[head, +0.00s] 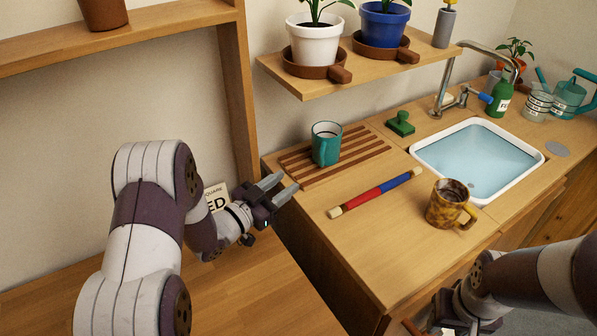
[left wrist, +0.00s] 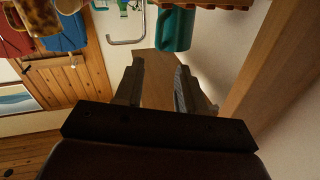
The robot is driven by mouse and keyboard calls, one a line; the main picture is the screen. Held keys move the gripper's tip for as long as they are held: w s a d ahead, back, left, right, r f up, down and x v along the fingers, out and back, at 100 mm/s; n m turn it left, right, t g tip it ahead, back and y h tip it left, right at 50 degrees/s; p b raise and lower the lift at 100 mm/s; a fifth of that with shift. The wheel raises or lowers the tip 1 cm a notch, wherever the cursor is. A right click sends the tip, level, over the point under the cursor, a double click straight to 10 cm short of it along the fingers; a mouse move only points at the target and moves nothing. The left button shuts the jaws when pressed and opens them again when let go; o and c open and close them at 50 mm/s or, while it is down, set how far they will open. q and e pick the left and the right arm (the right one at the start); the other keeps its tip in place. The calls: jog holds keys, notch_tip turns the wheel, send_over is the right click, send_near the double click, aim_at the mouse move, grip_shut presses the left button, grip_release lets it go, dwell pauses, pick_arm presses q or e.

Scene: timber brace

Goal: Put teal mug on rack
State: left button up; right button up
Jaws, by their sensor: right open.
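My left gripper (head: 278,188) is open and empty, in front of and to the left of the rack, apart from the mug. In the left wrist view the teal mug (left wrist: 175,30) and the rack's edge (left wrist: 222,4) show at the top, beyond the open fingers (left wrist: 160,90). My right gripper (head: 432,322) is low at the bottom edge, in front of the counter and partly cut off; it is open.
A green stamp-like object (head: 400,123) stands by the sink (head: 477,159). A shelf (head: 357,68) with potted plants overhangs the rack. A wooden post (head: 238,95) rises left.

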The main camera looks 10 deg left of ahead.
pick_arm(q)
jog(key=s+f+n+g+y, duration=0.2)
jog(key=s+g, duration=0.5)
jog(key=s, duration=0.4)
jog(key=s+f+n+g+y, duration=0.2)
jog(key=s+n+g+y, duration=0.3)
jog(key=s, duration=0.6)
jog(key=g+y, duration=0.2)
jog(key=shift+s+n+g, duration=0.3)
